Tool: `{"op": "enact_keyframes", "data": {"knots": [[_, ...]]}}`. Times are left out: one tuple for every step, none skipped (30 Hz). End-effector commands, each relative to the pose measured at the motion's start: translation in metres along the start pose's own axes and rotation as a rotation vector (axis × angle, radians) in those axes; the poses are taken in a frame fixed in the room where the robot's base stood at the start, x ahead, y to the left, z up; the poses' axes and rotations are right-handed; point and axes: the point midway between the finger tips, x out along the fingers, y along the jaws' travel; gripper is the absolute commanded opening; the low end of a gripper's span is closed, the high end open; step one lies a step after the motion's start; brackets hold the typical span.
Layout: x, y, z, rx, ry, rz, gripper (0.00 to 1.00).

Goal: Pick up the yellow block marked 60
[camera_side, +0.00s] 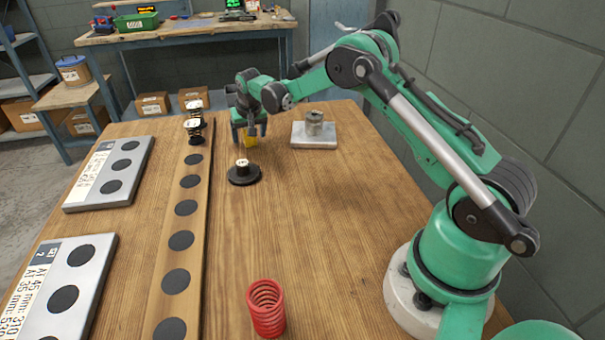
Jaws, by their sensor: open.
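A small yellow block (250,142) shows at the far middle of the wooden table. My gripper (249,132) is over it, pointing down, with its fingers apart and the block between or just behind them. I cannot tell whether the fingers touch the block, or whether it rests on the table. Its upper part is hidden by the gripper, and no mark on it can be read.
A black round base with a pale top (243,174) stands just in front of the gripper. A metal cylinder (314,122) sits on a plate (299,141) to the right. Dark springs (194,130) stand on a spotted board (168,255) at left. A red spring (266,308) stands nearest. The table's middle is clear.

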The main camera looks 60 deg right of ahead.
Motion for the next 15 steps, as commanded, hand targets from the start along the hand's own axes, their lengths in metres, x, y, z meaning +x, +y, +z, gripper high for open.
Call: {"op": "enact_keyframes", "data": {"knots": [[-0.0001,0.0001,0.0,0.0,0.0,0.0,0.76],[-0.0001,0.0001,0.0,0.0,0.0,0.0,0.76],[-0.0002,0.0,0.0,0.0,0.0,0.0,0.76],[-0.0002,0.0,0.0,0.0,0.0,0.0,0.68],[-0.0002,0.0001,0.0,0.0,0.0,0.0,0.59],[-0.0003,0.0,0.0,0.0,0.0,0.0,0.48],[-0.0003,0.0,0.0,0.0,0.0,0.0,0.39],[-0.0003,0.0,0.0,0.0,0.0,0.0,0.31],[-0.0003,0.0,0.0,0.0,0.0,0.0,0.19],[-0.0003,0.0,0.0,0.0,0.0,0.0,0.11],[-0.0003,0.0,0.0,0.0,0.0,0.0,0.02],[-0.0003,0.0,0.0,0.0,0.0,0.0,0.0],[-0.0004,0.0,-0.0001,0.0,0.0,0.0,0.0],[-0.0004,0.0,-0.0001,0.0,0.0,0.0,0.0],[-0.0004,0.0,-0.0001,0.0,0.0,0.0,0.0]]}}
